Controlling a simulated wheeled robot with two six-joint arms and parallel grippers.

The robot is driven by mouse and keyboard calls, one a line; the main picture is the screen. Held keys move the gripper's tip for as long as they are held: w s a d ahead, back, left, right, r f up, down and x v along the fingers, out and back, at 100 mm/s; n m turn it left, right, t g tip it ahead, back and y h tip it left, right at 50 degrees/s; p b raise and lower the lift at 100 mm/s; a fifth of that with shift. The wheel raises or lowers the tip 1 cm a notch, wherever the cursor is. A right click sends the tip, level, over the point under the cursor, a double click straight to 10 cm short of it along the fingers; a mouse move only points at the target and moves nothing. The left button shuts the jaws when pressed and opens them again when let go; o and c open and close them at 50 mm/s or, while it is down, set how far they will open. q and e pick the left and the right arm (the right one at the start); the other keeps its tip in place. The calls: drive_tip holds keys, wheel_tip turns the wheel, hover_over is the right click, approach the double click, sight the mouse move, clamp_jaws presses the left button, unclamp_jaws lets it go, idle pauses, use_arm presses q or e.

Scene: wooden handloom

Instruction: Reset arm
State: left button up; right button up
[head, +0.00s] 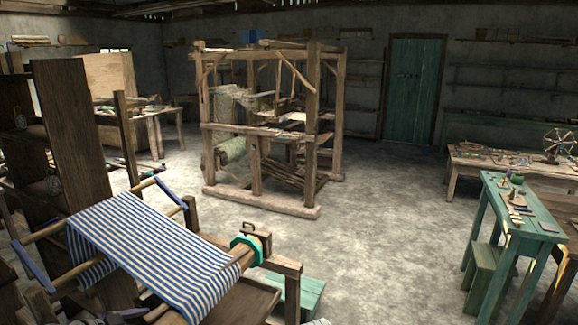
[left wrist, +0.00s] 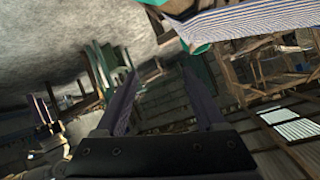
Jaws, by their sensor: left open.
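My left gripper (left wrist: 160,78) is open in the left wrist view, with its two dark fingers apart and nothing between them. Past its fingertips, the blue-and-white striped cloth (left wrist: 240,18) of the near loom shows at the upper right of that view. In the head view the striped cloth (head: 150,245) lies stretched over the wooden handloom (head: 285,265) at the lower left. A teal ring (head: 246,247) sits on the loom's roller at the cloth's right side. I cannot make out either gripper in the head view.
A large wooden loom frame (head: 312,120) stands mid-room. A teal table (head: 525,222) with small tools and a green stool (head: 485,280) are at right. A wooden bench (head: 480,168) and a green door (head: 413,92) lie behind. The concrete floor (head: 385,240) between is clear.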

use_arm(q)
drive_tip(key=s+d+f+n+g, duration=0.1)
drive_tip(key=d+f+g, duration=0.25)
drive_tip(key=d, duration=0.65)
drive_tip(key=d+f+n+g, duration=0.1)
drive_tip(key=d+f+g, duration=0.25)
drive_tip(key=d, duration=0.55)
drive_tip(key=s+d+f+n+g+y, duration=0.2)
drive_tip(key=s+d+y, duration=0.5)
drive_tip(key=d, duration=0.7)
drive_tip(key=shift+s+f+n+g+p, duration=0.4)
drive_tip(key=shift+s+n+g, duration=0.3)
drive_tip(key=shift+s+n, duration=0.55)
drive_tip(key=shift+w+r, duration=0.1)
